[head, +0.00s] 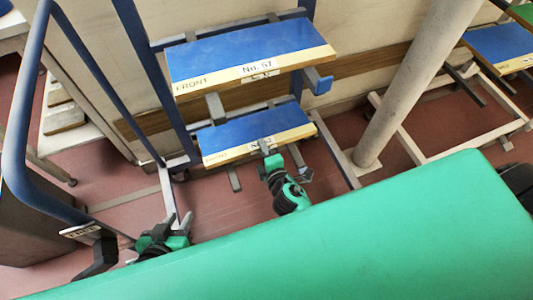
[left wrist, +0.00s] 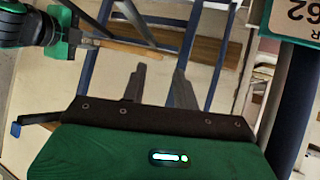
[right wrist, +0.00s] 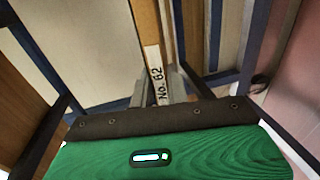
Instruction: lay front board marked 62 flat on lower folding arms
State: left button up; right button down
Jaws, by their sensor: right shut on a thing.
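The front board marked 62 (head: 255,133) is blue with a cream front edge, at the lower level of the blue rack in the head view. It looks roughly level, parallel to the board above. Grey lower folding arms (head: 234,179) show under it; whether it rests on them I cannot tell. My right gripper (head: 270,150) is shut on the middle of its front edge. In the right wrist view the "No. 62" label (right wrist: 156,75) sits between the fingers. My left gripper (head: 180,222) is open and empty, left of and below the board; its spread fingers show in the left wrist view (left wrist: 158,82).
A blue board marked No. 57 (head: 245,54) lies on the upper level, above board 62. A thick pale pillar (head: 415,85) stands right of the rack. A blue rail (head: 22,100) curves at the left. A green surface (head: 350,230) fills the foreground.

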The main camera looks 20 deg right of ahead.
jog(key=shift+w+f+b, duration=0.25)
jog(key=shift+f+b, duration=0.1)
jog(key=shift+f, duration=0.1)
jog(key=shift+w+f+b, duration=0.3)
jog(key=shift+f+b, duration=0.1)
pick_arm(q)
jog(key=shift+w+d+r+t+h+b, duration=0.2)
jog(key=shift+d+r+t+h, duration=0.15)
jog(key=shift+d+t, duration=0.35)
jog(key=shift+w+d+r+t+h+b, duration=0.2)
jog(key=shift+d+t+h, duration=0.2)
jog(key=shift+d+t, duration=0.3)
jog(key=shift+w+d+r+t+h+b, duration=0.1)
jog(key=shift+d+r+t+h+b, duration=0.2)
jog(key=shift+d+t, duration=0.35)
pick_arm(e)
jog(key=shift+w+f, duration=0.5)
jog(key=shift+f, duration=0.3)
pick_arm(q)
jog(key=shift+f+b, duration=0.3)
jog(key=shift+f, duration=0.05)
pick_arm(e)
jog(key=shift+f, duration=0.4)
jog(key=c, duration=1.3)
grip_release()
jog(key=shift+f, duration=0.1)
pick_arm(q)
jog(key=shift+a, duration=0.1)
